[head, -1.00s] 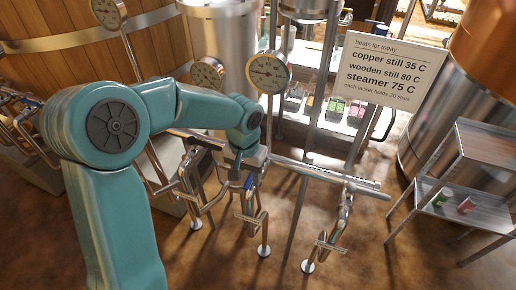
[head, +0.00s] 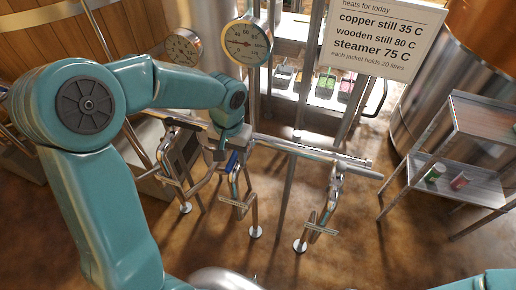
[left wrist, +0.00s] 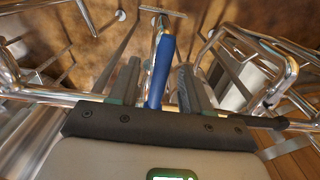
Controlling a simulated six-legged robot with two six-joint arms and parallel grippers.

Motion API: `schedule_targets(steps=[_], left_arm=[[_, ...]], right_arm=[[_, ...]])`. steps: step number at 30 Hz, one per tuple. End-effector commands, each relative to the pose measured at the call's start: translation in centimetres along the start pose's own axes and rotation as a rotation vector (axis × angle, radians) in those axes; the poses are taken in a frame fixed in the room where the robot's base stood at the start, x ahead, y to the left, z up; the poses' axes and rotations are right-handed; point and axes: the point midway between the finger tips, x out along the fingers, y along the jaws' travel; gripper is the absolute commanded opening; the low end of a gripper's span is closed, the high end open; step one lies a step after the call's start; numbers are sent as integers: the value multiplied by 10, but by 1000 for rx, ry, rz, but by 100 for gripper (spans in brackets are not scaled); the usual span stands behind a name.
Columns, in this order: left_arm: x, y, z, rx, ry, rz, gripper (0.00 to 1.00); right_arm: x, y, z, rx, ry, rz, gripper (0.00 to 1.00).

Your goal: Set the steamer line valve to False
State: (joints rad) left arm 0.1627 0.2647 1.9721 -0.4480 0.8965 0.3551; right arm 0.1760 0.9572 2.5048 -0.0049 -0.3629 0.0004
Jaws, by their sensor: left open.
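A lever with a blue grip (head: 232,162) sits on the pipework below the horizontal pipe in the head view. The blue grip also shows in the left wrist view (left wrist: 160,72). My left gripper (head: 229,152) is at this lever, at the end of the teal arm. In the left wrist view its two dark fingers (left wrist: 158,66) are apart, one on each side of the blue grip, with gaps visible. No label shows which line this valve belongs to. My right gripper is not in view.
Pipe stands with metal handles (head: 322,230) rise from the brown floor around the lever. A horizontal pipe (head: 310,152) runs to the right. Dial gauges (head: 247,41) stand behind. A sign (head: 382,38) lists heats. A metal shelf (head: 470,180) is at the right.

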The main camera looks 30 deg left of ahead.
Motion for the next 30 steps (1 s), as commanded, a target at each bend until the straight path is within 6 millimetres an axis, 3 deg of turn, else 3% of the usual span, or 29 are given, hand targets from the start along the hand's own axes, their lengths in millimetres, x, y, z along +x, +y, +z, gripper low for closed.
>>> schedule_targets(steps=[13,22,27,30], left_arm=[[24,6,-6,2,0,0,48],[26,6,-7,1,0,0,48],[26,7,-7,1,1,0,1],[26,7,-7,2,1,1,1]], right_arm=[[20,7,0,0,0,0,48],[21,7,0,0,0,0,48],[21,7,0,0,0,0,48],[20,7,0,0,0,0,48]])
